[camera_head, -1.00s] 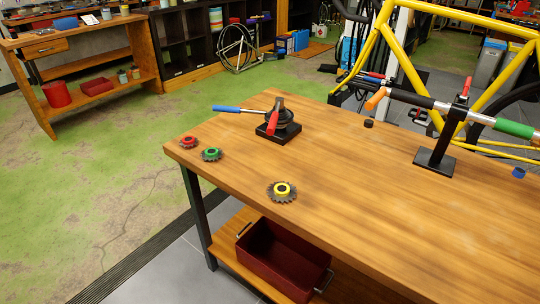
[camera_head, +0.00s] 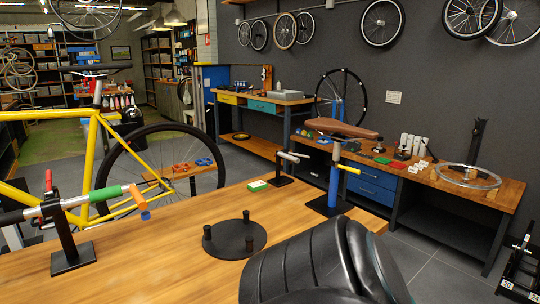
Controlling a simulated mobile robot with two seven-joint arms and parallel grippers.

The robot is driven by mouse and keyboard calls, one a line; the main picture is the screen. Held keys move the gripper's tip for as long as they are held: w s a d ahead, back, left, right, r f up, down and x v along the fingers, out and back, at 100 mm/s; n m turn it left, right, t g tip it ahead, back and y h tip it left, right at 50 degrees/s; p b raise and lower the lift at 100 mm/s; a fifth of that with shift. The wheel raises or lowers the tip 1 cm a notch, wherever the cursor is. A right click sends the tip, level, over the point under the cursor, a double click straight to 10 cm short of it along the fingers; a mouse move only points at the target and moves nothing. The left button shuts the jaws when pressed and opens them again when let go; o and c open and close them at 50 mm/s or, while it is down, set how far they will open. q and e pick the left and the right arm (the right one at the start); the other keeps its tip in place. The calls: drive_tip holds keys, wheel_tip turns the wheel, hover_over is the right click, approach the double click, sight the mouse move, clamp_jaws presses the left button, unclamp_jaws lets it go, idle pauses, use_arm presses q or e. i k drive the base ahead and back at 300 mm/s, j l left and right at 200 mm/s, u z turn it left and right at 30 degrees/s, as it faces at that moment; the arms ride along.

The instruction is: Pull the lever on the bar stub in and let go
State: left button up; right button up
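A short silver and black bar (camera_head: 293,155) sits across a small black stand (camera_head: 281,180) near the far edge of the wooden workbench. It looks like the bar stub, but its lever is too small to make out. A longer bar with a green grip (camera_head: 108,193) and an orange end piece (camera_head: 138,197) is held on a black stand (camera_head: 72,257) at the left. A red-tipped piece (camera_head: 48,181) stands up from it. Neither gripper is in view. A black ribbed part at the bottom right looks like my own arm and hides the bench's near right part.
A round black plate with short pegs (camera_head: 234,239) lies mid-bench. A blue post (camera_head: 333,190) with a yellow lever (camera_head: 347,169) stands at the right edge. A green and white box (camera_head: 257,186) lies by the small stand. The yellow bicycle (camera_head: 92,140) is behind the left side.

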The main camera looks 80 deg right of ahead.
sight(294, 154)
drive_tip(key=k+l, duration=0.25)
drive_tip(key=k+l+z, duration=0.15)
drive_tip(key=l, duration=0.35)
drive_tip(key=k+l, duration=0.35)
drive_tip(key=k+l+z, duration=0.15)
drive_tip(key=l, duration=0.25)
drive_tip(key=k+l+z, duration=0.1)
drive_tip(key=l, duration=0.35)
drive_tip(key=k+l, duration=0.2)
drive_tip(key=l, duration=0.25)
drive_tip(key=k+l+z, duration=0.15)
drive_tip(key=l, duration=0.3)
drive_tip(key=k+l+z, duration=0.1)
drive_tip(key=l, duration=0.35)
drive_tip(key=i+l, duration=0.1)
drive_tip(key=l, duration=0.35)
drive_tip(key=i+l+z, duration=0.1)
drive_tip(key=l, duration=0.4)
drive_tip(key=i+l+z, duration=0.1)
drive_tip(key=l, duration=0.35)
drive_tip(key=k, duration=0.7)
